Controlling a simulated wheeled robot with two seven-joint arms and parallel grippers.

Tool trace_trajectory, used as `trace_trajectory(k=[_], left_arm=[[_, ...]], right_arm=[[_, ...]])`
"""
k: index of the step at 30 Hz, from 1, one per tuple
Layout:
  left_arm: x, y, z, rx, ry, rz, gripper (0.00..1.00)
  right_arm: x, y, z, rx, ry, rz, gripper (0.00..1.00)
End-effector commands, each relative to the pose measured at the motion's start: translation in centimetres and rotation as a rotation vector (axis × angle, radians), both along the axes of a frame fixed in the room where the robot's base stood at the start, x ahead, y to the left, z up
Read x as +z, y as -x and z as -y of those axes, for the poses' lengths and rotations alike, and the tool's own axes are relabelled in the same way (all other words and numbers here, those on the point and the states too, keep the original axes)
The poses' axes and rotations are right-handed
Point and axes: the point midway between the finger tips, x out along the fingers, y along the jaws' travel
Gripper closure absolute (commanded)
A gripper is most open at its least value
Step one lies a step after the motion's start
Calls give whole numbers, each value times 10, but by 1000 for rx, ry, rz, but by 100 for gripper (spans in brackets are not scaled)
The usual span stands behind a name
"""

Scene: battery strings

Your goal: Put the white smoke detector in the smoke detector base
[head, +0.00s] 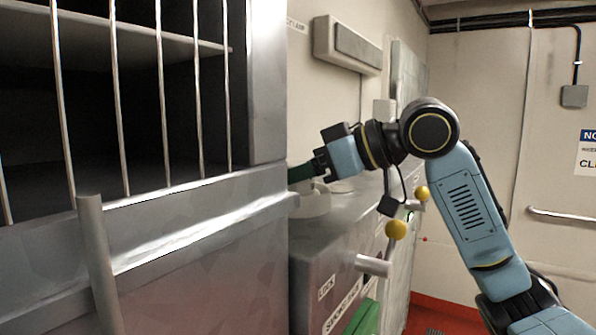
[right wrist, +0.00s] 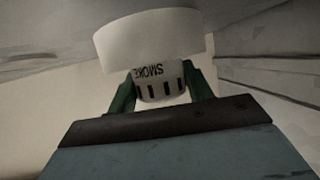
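The white smoke detector (right wrist: 161,88) sits between the green fingers of my right gripper (right wrist: 160,85) in the right wrist view. The fingers appear to press on both its sides, and its SMOKE lettering reads upside down there. A wider white round piece (right wrist: 150,36), probably the smoke detector base, lies right against or very close beyond the detector; whether they touch I cannot tell. In the head view a white round piece (head: 313,204) is on the cabinet top, just below my right gripper (head: 300,173). The grey housing at left hides part of the fingers and the detector. My left gripper is not in view.
A large grey barred cabinet (head: 190,225) fills the left of the head view. The lower cabinet (head: 335,265) carries labels, a grey knob (head: 374,265) and a green part (head: 362,318). Yellow balls (head: 396,230) stand near my right forearm. A wall box (head: 347,45) hangs above.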

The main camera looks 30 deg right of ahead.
Motion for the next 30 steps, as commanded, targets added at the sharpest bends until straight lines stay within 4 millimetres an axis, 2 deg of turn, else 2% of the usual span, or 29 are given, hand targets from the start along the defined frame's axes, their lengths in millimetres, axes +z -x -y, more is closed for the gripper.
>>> trace_trajectory(k=[1,4,14,16,30], left_arm=[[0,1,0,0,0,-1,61],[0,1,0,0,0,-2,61],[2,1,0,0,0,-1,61],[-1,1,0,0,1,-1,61],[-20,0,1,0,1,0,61]], right_arm=[[0,0,0,0,0,0,42],[1,0,0,0,0,0,31],[5,0,0,0,-1,2,31],[6,5,5,-2,0,4,31],[41,70,60,-3,1,3,31]])
